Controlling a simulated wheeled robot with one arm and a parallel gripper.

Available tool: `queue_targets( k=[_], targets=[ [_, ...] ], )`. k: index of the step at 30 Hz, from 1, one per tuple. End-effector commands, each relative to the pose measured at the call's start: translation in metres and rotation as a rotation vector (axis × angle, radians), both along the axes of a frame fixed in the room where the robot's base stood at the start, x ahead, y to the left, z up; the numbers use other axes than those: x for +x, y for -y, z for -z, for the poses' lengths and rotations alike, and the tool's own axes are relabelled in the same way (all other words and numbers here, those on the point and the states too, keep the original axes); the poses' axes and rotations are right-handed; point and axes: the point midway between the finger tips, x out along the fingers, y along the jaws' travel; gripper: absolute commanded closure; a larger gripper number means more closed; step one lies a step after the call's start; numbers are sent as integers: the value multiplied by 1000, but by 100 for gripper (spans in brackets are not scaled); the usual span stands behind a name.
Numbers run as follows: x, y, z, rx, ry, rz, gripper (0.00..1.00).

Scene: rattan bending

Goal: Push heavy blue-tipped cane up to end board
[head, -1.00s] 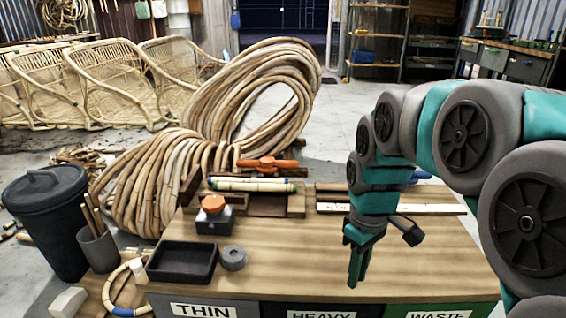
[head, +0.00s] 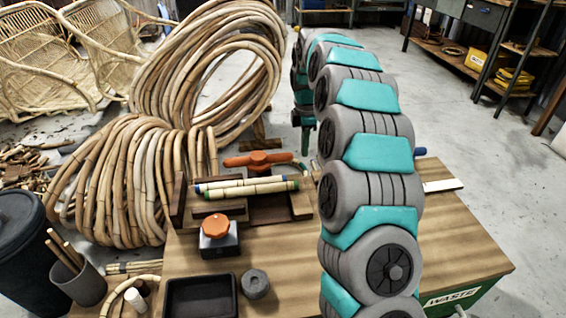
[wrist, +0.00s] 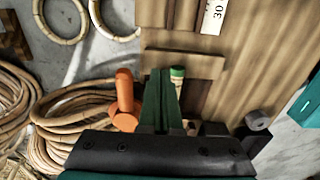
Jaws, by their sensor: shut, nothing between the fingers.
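Two canes lie side by side across the wooden jig (head: 264,210) in the head view. The rear one is a cane with a blue left tip (head: 232,183); the front one is a green-tipped cane (head: 250,190). A dark upright board (head: 178,200) stands at the jig's left end. A blue tip (head: 420,151) also shows right of my arm; its cane is mostly hidden. My gripper (wrist: 160,74) is shut and empty. In the wrist view its fingers appear beside a green cane end (wrist: 177,72), covering most of the canes; contact cannot be told.
An orange-knobbed block (head: 215,228), black tray (head: 200,298) and grey roll (head: 255,284) sit in front. Large cane coils (head: 125,185) crowd the left. The bench's right front is clear.

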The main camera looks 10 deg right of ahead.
Motion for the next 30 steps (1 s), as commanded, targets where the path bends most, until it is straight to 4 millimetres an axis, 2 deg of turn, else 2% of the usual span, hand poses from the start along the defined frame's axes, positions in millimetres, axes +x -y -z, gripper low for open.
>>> queue_targets(
  k=[5,20,24,30],
  targets=[
    [1,1,13,-1,-1,-7,100],
    [0,0,104,0,-3,-6,100],
    [1,-24,100,-1,1,-9,100],
    [1,-38,100,-1,1,-5,100]
  ],
)
